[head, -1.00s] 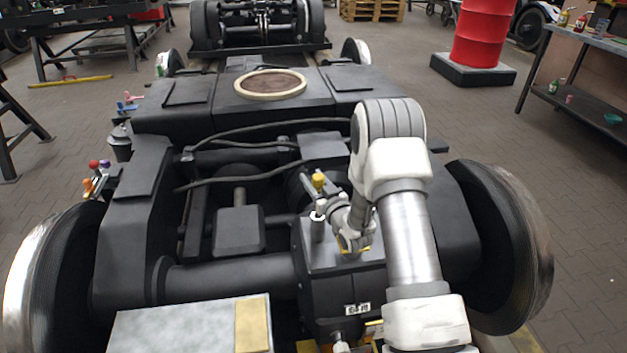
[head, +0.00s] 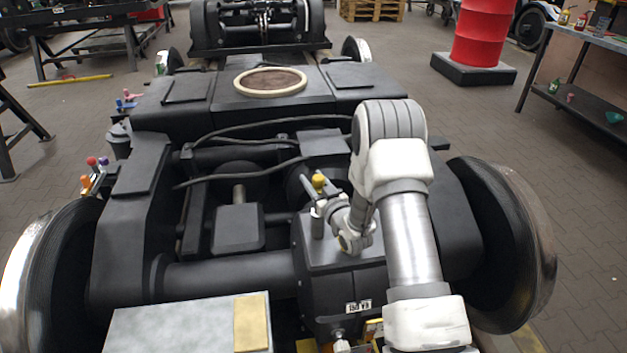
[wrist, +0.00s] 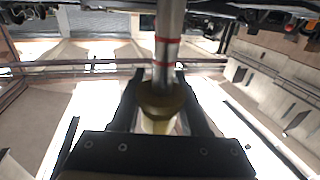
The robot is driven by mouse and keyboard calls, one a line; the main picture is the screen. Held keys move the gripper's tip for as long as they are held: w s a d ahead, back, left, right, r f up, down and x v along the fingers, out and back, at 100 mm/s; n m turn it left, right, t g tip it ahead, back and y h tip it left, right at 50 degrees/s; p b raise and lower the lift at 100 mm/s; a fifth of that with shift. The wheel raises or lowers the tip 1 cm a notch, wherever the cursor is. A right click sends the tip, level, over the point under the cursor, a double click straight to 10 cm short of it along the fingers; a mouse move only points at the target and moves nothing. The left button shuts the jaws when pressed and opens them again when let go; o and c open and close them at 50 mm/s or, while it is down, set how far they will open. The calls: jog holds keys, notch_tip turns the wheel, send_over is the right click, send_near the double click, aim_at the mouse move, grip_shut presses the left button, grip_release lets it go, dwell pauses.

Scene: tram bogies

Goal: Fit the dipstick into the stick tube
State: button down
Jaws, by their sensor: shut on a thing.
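My gripper (wrist: 162,92) is shut on the dipstick (wrist: 168,45) at its yellow knob, between two dark fingers. In the wrist view the metal rod with red bands runs from the knob to the top edge, and its tip is out of view. In the head view the yellow knob (head: 319,181) stands above the grey stick tube (head: 317,227) on the dark gearbox housing (head: 340,290). My gripper (head: 322,191) reaches it from the lower right. Rod and tube look roughly in line; I cannot tell whether the rod's tip is inside the tube.
Black hoses (head: 245,178) cross the bogie frame behind the tube. A grey box top with a tan pad (head: 251,323) lies at front left. Large wheels (head: 505,245) flank the frame. A red drum (head: 484,35) and a workbench (head: 590,45) stand farther right.

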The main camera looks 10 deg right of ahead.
jog(key=shift+f+b, duration=2.25)
jog(key=shift+f, duration=0.15)
jog(key=shift+r, duration=0.15)
jog(key=shift+r+p, duration=1.55)
jog(key=shift+r, duration=1.35)
jog(key=shift+b, duration=1.05)
jog(key=shift+f+b, duration=2)
